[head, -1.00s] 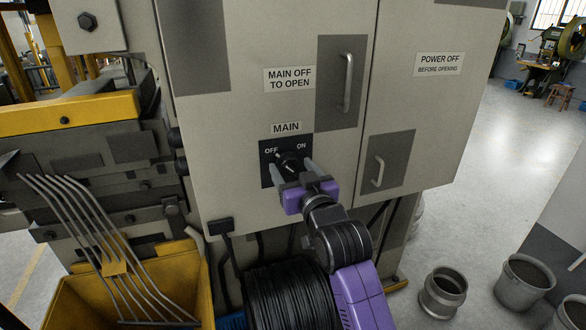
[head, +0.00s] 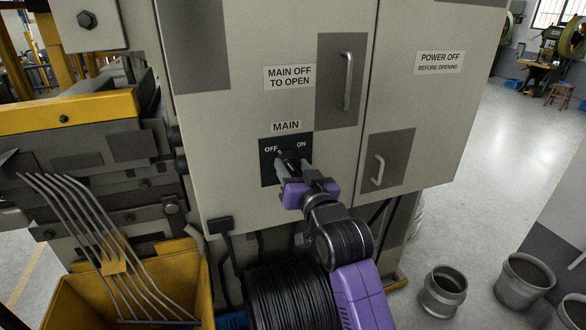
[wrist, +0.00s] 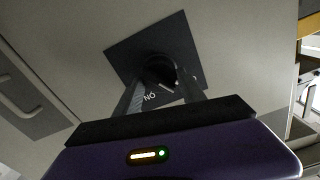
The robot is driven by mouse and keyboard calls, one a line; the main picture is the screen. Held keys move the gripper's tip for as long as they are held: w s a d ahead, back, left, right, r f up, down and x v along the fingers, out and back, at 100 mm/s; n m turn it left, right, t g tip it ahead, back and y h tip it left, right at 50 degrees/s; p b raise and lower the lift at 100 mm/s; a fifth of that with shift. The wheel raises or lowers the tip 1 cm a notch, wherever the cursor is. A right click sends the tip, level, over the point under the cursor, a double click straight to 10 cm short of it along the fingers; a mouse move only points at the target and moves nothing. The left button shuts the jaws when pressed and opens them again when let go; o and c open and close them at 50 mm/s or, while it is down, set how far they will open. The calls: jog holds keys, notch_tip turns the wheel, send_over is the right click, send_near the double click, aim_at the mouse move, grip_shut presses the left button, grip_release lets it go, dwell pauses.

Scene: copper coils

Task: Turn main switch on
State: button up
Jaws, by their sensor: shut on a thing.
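The black main switch panel (head: 268,176) is on the grey cabinet door under the MAIN label, with OFF at its left and ON at its right. The dark switch knob (head: 281,153) is at its middle, its visible end pointing up and left toward OFF. My gripper (head: 292,167) is shut on the knob, one finger on either side, and hides part of it. In the wrist view the panel (wrist: 133,50) looks turned, with the ON lettering upside down. The knob (wrist: 159,68) shows dark between the fingertips (wrist: 161,79).
The cabinet has a door handle (head: 347,82) above right of the switch and another handle (head: 378,170) on the right door. A black cable coil (head: 285,295) lies below my arm. A yellow bin (head: 175,280) stands at lower left. Pots (head: 443,292) stand on the floor at right.

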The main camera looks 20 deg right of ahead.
jog(key=m, duration=0.3)
jog(key=shift+m, duration=0.3)
jog(key=m, duration=0.4)
jog(key=shift+d+f+m, duration=0.1)
jog(key=shift+m, duration=0.2)
jog(key=m, duration=0.3)
jog(key=shift+d+m, duration=0.1)
jog(key=shift+m, duration=0.2)
jog(key=shift+f+m, duration=0.2)
jog(key=shift+m, duration=1.6)
jog(key=o, duration=1.3)
jog(key=shift+o, duration=0.2)
jog(key=shift+b, duration=0.3)
